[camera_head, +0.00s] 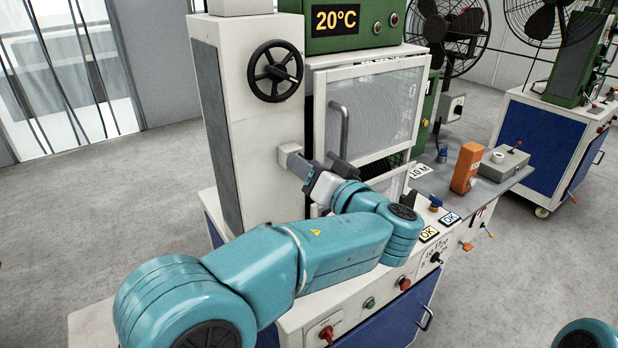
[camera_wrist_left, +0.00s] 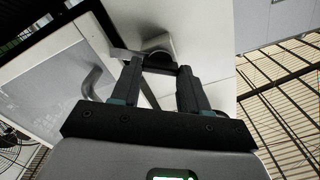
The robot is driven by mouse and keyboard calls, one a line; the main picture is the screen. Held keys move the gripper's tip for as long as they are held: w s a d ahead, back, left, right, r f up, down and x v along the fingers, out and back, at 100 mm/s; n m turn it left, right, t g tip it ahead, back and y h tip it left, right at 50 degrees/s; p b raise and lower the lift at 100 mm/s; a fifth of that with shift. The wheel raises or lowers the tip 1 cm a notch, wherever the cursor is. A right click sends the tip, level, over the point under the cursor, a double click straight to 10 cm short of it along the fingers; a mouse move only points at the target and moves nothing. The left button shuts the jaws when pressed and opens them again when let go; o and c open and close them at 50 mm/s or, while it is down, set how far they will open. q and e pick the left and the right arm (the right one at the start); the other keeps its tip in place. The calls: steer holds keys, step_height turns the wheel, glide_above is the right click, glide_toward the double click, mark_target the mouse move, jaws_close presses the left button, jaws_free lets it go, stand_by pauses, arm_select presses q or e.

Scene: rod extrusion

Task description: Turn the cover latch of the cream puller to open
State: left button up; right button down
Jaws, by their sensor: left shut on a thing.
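The cream puller (camera_head: 262,130) is a tall cream cabinet with a black handwheel. Its cover (camera_head: 385,105) has a clear window and a grey bar handle (camera_head: 345,130), and looks closed. The cover latch (camera_wrist_left: 158,62) is a dark piece on a pale grey block, left of the cover's handle in the head view. My left gripper (camera_head: 312,172) is at this block (camera_head: 289,157). In the left wrist view its fingers (camera_wrist_left: 160,72) are on either side of the latch, shut on it. The latch's turn angle is mostly hidden by the fingers. My right gripper is out of view.
Below the cover is a control panel (camera_head: 400,285) with buttons, knobs and OK labels. An orange block (camera_head: 467,168) and a grey box (camera_head: 505,162) stand on the shelf to the right. Fans and a second machine stand behind. The floor at left is clear.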

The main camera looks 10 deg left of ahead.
arm_select(q)
steer(key=m, duration=1.1)
steer(key=shift+w+r+p, duration=0.1)
steer(key=shift+p, duration=0.3)
steer(key=shift+m, duration=0.3)
steer(key=o, duration=0.8)
steer(key=shift+a, duration=0.1)
steer(key=shift+o, duration=1.3)
steer(key=shift+f, duration=0.25)
